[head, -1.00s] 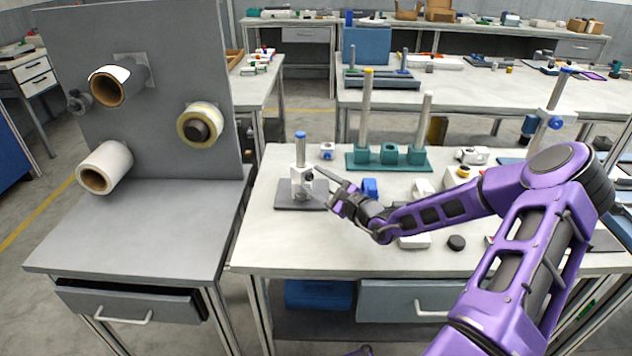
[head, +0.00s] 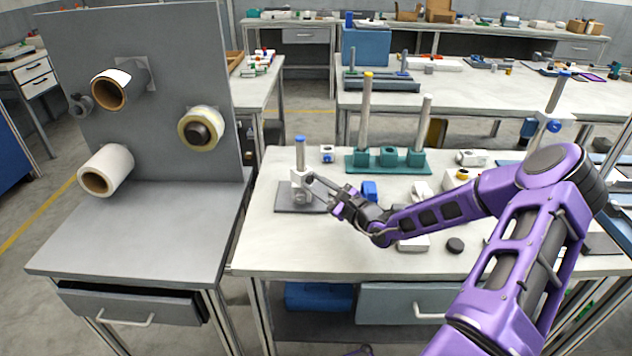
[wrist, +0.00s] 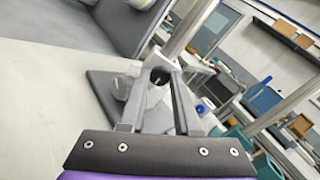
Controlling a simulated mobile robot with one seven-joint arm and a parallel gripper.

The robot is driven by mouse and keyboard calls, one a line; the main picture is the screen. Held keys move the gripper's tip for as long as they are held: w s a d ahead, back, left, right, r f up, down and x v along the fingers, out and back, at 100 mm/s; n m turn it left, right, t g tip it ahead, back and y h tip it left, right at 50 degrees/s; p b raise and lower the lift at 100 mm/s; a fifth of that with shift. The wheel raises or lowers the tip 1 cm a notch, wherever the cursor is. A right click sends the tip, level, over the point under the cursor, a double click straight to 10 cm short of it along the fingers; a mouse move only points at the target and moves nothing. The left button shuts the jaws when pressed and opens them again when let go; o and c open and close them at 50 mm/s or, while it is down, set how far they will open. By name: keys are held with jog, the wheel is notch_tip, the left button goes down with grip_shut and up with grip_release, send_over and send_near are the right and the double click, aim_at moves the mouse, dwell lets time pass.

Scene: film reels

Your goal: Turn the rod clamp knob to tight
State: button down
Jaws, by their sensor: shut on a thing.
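The rod clamp (head: 298,178) is a white block on an upright metal rod with a blue cap (head: 300,140). The rod stands on a dark grey base plate (head: 287,206) at the left of the bench. In the wrist view the clamp's dark round knob (wrist: 160,75) is between the fingertips. My gripper (head: 312,184) reaches in from the right, and its fingers are closed on the knob. It also shows in the wrist view (wrist: 160,80). The fingers partly hide the knob, and I cannot read any mark of its turn.
A teal stand (head: 375,165) with two upright posts is behind and right of my gripper. A blue block (head: 370,190), white parts and a black disc (head: 455,245) lie nearby. A grey panel (head: 150,60) with rolls stands left. The front left bench top is clear.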

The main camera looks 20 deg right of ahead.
jog(key=m+p, duration=0.2)
jog(key=p, duration=0.1)
jog(key=shift+r, duration=0.35)
jog(key=m+p, duration=0.3)
jog(key=m, duration=0.1)
jog(key=shift+f, duration=0.1)
jog(key=m+p, duration=0.1)
jog(key=m, duration=0.2)
jog(key=shift+f, duration=0.2)
jog(key=shift+m, duration=1.9)
jog(key=c, duration=0.6)
grip_release()
jog(key=v, duration=1.7)
jog(key=shift+s+d+f, duration=0.1)
jog(key=shift+s+d, duration=0.05)
jog(key=shift+s, duration=0.05)
